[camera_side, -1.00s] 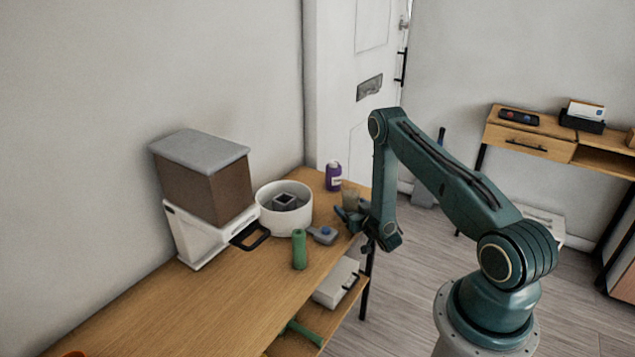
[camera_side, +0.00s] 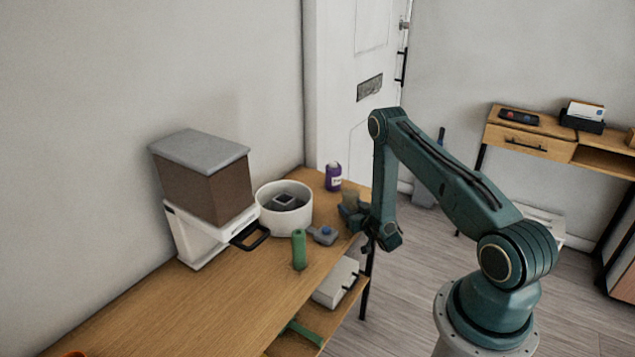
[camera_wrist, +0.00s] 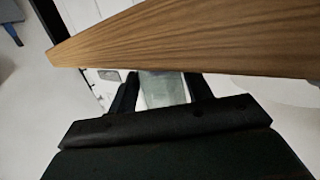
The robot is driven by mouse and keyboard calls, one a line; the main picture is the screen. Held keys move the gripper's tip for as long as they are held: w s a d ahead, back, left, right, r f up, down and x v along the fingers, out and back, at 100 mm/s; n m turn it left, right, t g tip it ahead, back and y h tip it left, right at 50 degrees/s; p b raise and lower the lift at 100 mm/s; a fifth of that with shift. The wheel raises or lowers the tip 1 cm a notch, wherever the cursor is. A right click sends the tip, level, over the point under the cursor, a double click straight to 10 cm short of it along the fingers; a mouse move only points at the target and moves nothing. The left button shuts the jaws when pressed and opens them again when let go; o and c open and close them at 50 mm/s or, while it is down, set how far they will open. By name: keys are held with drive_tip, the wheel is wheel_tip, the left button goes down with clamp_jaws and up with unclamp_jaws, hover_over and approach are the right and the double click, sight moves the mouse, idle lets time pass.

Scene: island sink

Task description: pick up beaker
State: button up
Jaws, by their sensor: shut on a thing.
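The beaker (camera_side: 350,198) is a small, see-through, greyish-tan vessel at the table's far right edge. My gripper (camera_side: 352,214) is shut on it low on its side, and my fingers hide its lower part in the side view. In the wrist view, the beaker (camera_wrist: 162,88) shows pale grey-green between the two dark fingers of my gripper (camera_wrist: 163,92). It looks upright in the side view. I cannot tell whether its base touches the table.
A purple bottle (camera_side: 333,177) stands behind the beaker. A white machine with a brown container (camera_side: 205,185) stands further left. The front tabletop (camera_side: 190,310) is mostly clear.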

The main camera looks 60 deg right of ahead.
drive_tip(key=shift+r, duration=0.4)
wheel_tip(320, 180, up, 9)
idle(1.4)
drive_tip(key=shift+r, duration=0.1)
idle(0.6)
